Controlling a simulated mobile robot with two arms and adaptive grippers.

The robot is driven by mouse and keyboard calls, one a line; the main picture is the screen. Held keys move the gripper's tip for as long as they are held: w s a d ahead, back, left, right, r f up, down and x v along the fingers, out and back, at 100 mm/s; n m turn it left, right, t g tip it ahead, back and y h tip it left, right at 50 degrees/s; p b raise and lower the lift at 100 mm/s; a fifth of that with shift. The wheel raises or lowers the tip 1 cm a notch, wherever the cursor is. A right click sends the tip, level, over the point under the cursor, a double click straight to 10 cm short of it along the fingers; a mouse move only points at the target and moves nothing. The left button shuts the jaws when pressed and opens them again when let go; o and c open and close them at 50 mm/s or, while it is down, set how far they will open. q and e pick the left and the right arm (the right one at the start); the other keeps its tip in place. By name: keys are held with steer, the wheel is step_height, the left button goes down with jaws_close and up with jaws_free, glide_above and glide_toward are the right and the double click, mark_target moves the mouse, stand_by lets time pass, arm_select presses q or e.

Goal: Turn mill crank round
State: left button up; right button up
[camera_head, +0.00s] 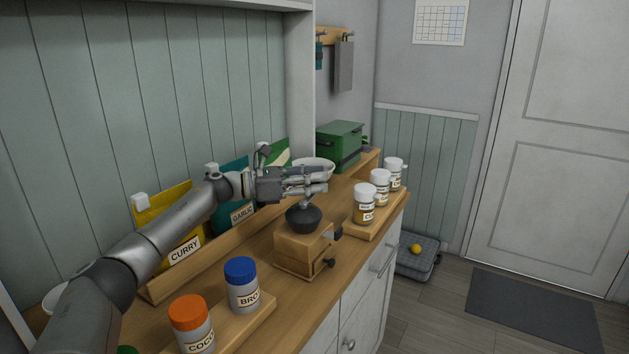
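The mill (303,250) stands on the wooden counter. It has a light wood box body and a dark bowl-shaped top (304,217) with a narrow neck. Small dark knobs stick out on its right and front sides. My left gripper (318,182) reaches in from the left just above the mill's neck, with its fingers pointing right. I cannot tell whether it touches the mill or how far its fingers are apart. The crank is not clearly visible; the fingers may hide it. My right gripper is not in view.
Jars with orange (189,312) and blue (241,270) lids stand on a board in front. White-lidded jars (364,203) stand right of the mill. Yellow (170,222) and teal packets stand behind a wooden rail. A white bowl (319,169) and green box (341,143) are behind.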

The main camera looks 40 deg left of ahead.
arm_select(q)
steer(key=o, duration=0.3)
step_height(320, 180, up, 10)
stand_by(0.6)
